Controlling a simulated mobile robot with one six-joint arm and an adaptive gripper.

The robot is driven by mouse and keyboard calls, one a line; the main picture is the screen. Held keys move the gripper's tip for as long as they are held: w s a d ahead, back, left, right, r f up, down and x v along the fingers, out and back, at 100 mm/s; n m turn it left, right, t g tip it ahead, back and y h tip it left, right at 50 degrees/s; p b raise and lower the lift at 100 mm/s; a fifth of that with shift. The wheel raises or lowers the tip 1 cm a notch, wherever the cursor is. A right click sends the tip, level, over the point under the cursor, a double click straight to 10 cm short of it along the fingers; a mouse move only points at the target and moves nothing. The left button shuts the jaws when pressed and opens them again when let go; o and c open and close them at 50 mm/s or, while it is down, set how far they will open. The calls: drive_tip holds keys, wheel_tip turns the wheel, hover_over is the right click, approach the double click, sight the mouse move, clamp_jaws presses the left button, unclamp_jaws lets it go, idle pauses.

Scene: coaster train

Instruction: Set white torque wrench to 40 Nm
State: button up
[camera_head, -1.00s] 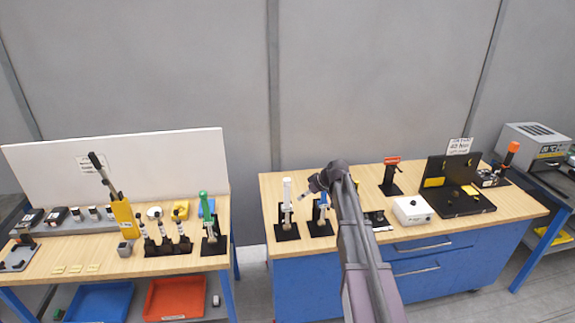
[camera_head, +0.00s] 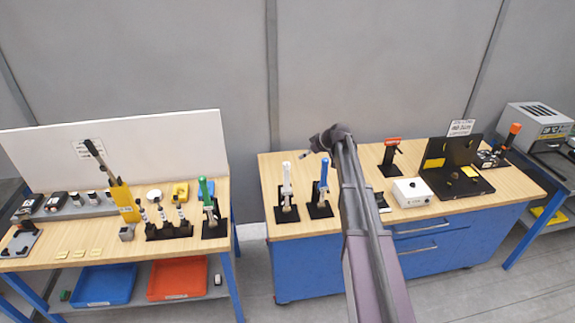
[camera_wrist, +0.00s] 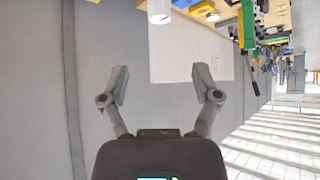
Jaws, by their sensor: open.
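The white torque wrench (camera_head: 287,183) stands upright in a black stand (camera_head: 289,216) at the left end of the right bench. In the wrist view, a white cylindrical end (camera_wrist: 158,12), probably this wrench's, shows at the top edge, beyond my fingers. My gripper (camera_wrist: 162,84) is open, with nothing between its fingers. In the head view, my gripper (camera_head: 305,155) is small, above and behind the wrench stands, apart from the white wrench. The wrench's scale is too small to read.
A blue wrench (camera_head: 323,182) stands just right of the white one. A green-handled wrench (camera_head: 205,190) stands on the left bench (camera_head: 100,265). Further right are a white box (camera_head: 412,192), a black open case (camera_head: 470,200) and a sign (camera_head: 461,128). A gap separates the benches.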

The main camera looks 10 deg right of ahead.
sight(287, 164)
drive_tip(key=b+x, duration=0.7)
drive_tip(key=x, duration=0.4)
drive_tip(key=shift+d+b, duration=0.1)
drive_tip(key=shift+b, duration=0.25)
drive_tip(key=shift+b+x, duration=0.8)
drive_tip(key=shift+x, duration=0.45)
clamp_jaws()
